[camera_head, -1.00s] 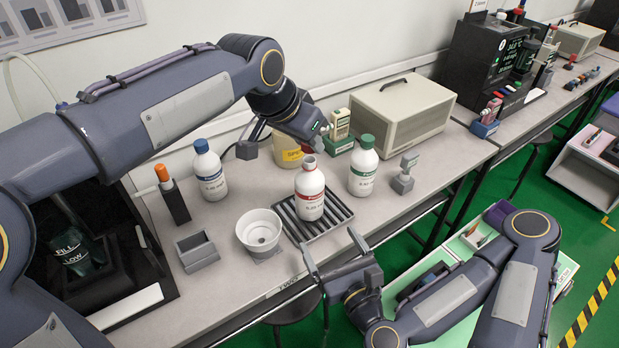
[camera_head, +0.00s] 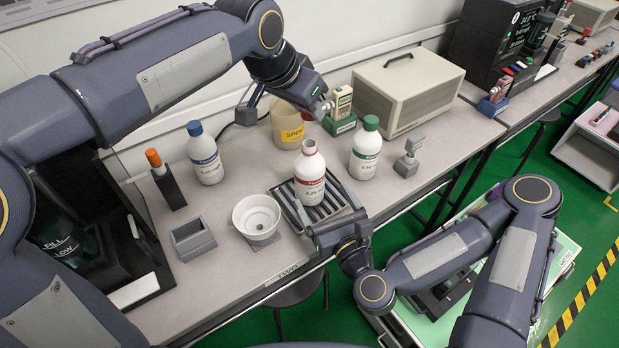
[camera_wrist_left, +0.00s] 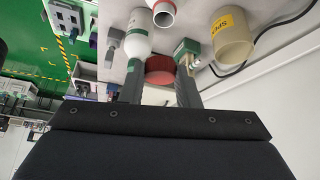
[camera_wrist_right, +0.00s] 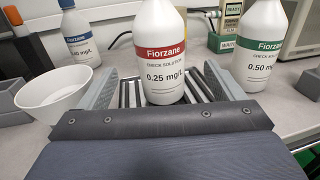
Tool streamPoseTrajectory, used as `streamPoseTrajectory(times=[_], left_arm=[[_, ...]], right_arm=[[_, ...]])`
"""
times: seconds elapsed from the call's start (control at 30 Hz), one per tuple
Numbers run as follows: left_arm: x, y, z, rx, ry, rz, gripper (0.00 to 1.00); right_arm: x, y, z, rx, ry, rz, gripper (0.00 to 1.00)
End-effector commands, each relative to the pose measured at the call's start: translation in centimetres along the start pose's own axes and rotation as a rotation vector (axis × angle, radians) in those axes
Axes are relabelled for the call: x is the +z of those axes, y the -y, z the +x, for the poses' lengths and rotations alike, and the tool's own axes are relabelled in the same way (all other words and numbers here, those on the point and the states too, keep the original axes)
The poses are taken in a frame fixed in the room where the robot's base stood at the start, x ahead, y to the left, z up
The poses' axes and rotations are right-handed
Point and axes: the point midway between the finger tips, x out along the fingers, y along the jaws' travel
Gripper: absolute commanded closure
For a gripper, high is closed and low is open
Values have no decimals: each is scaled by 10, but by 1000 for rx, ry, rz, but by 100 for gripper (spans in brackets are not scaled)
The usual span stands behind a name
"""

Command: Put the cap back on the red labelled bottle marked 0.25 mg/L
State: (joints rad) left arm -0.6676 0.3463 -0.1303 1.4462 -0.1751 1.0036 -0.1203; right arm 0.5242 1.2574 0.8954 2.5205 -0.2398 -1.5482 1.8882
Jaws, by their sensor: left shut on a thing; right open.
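The red labelled 0.25 mg/L bottle (camera_head: 310,190) stands upright and uncapped on a slatted grey rack (camera_head: 283,197). The right wrist view shows its label (camera_wrist_right: 163,62) clearly. My left gripper (camera_head: 325,106) is above and behind the bottle's mouth, apart from it. In the left wrist view it is shut on a red cap (camera_wrist_left: 160,66), with the bottle's open mouth (camera_wrist_left: 164,12) beyond. My right gripper (camera_head: 330,214) is open low at the front of the bottle. In the right wrist view its fingers lie either side of the bottle; contact is unclear.
A green-capped bottle (camera_head: 365,150) stands right of the rack and a blue-capped bottle (camera_head: 205,158) left. A yellow-labelled SPENT container (camera_head: 287,128) is behind. A white funnel bowl (camera_head: 257,216) and a grey tray (camera_head: 193,240) stand on the left.

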Motion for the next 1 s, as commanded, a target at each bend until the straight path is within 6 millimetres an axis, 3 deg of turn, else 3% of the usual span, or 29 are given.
streamPoseTrajectory(times=[0.2, 0.43, 0.6, 0.9, 1.0], left_arm=[[0, 0, 0, 0, 0, 0, 92], [0, 0, 0, 0, 0, 0, 92], [0, 0, 0, 0, 0, 0, 92], [0, 0, 0, 0, 0, 0, 92], [0, 0, 0, 0, 0, 0, 92]], right_arm=[[1, 0, 45, -3, 3, -2, 12], [0, 0, 78, -2, 1, 0, 12], [0, 0, 89, -1, 1, 0, 12], [0, 0, 90, 0, 0, 0, 12], [0, 0, 90, 0, 1, 0, 23]])
